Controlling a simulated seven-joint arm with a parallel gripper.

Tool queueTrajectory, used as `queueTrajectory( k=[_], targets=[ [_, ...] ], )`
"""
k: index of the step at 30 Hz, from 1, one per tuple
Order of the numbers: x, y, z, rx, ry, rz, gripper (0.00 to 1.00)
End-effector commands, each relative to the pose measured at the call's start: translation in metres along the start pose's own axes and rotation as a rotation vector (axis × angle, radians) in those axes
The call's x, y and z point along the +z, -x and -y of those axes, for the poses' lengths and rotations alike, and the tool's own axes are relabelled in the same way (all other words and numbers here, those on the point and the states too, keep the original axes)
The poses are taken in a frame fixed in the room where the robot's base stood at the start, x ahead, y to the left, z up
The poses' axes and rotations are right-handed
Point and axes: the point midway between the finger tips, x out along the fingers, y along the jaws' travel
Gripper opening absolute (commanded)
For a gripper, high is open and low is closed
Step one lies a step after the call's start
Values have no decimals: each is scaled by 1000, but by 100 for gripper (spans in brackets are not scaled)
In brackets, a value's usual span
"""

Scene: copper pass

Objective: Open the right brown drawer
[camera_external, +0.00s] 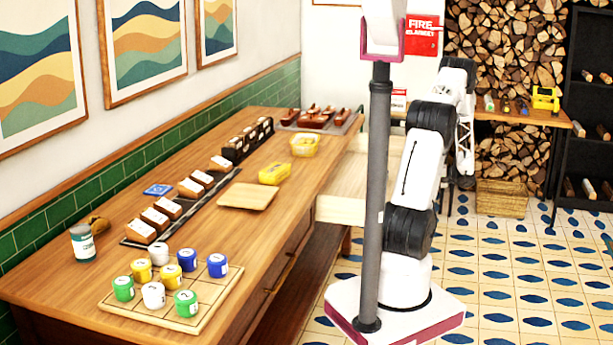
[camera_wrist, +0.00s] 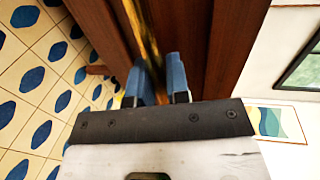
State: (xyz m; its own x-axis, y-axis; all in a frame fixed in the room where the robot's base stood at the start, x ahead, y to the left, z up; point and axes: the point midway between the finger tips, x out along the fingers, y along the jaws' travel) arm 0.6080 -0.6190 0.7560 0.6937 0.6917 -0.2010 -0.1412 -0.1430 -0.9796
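The brown wooden table (camera_external: 262,205) has a drawer (camera_external: 287,250) shut in its front. Farther right, a pale wooden box-like drawer (camera_external: 342,210) sticks out from the table, partly hidden behind a post and my arm. My gripper (camera_wrist: 160,78) shows in the wrist view with two blue fingers apart, pointing at a dark brown wooden panel (camera_wrist: 225,40). A narrow gold strip (camera_wrist: 150,40) runs along the panel's edge and down between the fingers. Whether the fingers press on it cannot be told. In the external view the arm's end hangs beyond the post, its fingertips unclear.
On the table stand colored jars (camera_external: 153,294) on a board, a can (camera_external: 83,243), a wooden plate (camera_external: 248,196) and a yellow box (camera_external: 274,173). A grey post (camera_external: 378,200) stands before my arm. Patterned floor (camera_external: 505,290) is open at right.

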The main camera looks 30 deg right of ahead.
Motion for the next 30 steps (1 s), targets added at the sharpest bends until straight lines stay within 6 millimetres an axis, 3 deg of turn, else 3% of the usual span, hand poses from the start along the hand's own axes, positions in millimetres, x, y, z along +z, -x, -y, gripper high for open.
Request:
queueTrajectory(
  k=[1,4,17,30],
  targets=[
    [0,0,0,0,0,0,24],
    [0,0,0,0,0,0,38],
    [0,5,0,-1,0,0,38],
    [0,53,0,0,0,0,38]
  ],
)
